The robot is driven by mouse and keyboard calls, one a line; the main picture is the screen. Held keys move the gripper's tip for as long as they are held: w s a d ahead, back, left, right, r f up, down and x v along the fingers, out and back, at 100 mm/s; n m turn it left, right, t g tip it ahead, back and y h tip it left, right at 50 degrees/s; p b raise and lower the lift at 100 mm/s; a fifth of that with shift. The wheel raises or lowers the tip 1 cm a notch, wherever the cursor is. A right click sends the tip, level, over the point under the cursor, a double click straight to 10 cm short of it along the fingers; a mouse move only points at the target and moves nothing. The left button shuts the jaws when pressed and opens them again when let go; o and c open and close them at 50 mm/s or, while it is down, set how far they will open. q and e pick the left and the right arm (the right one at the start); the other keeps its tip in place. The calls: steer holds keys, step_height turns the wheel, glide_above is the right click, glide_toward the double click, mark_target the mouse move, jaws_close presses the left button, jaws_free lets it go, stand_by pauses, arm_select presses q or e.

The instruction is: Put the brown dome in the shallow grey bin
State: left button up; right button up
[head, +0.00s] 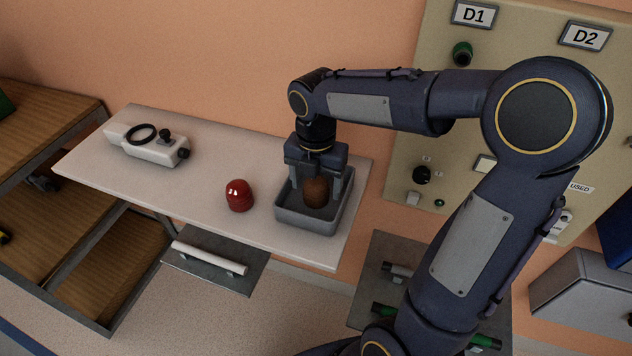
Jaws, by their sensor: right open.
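The brown dome (316,192) is at the shallow grey bin (305,219), inside its outline, near the bin's middle. The bin stands at the right end of the white shelf. My right gripper (317,190) points down over the bin, with one finger on each side of the dome. Its fingers are open; I cannot tell whether either touches the dome. Whether the dome rests on the bin's floor is hard to tell. My left gripper is not in view.
A red dome (239,195) stands on the white shelf (190,186) just left of the bin. A white device with a black ring (148,143) lies at the shelf's left. A grey plate with a white bar (210,258) sits below the front edge. A control panel (450,140) is behind my right arm.

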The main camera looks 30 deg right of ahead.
step_height(320, 180, up, 11)
steer(key=p, duration=0.2)
steer(key=s+a+f+m+t+y, duration=0.2)
steer(key=s+m, duration=0.6)
steer(key=m, duration=0.6)
steer(key=s+a+f+m+t+y, duration=0.1)
steer(key=s+a+f+m+t, duration=0.1)
steer(key=s+f+m, duration=0.3)
steer(key=s+m+t, duration=0.1)
steer(key=s+m, duration=0.3)
steer(key=m, duration=0.4)
steer(key=shift+f+m+t+y, duration=0.15)
steer(key=shift+m+t+y, duration=0.15)
steer(key=shift+m+y, duration=0.1)
steer(key=shift+r+p, duration=1.5)
steer(key=shift+r, duration=0.2)
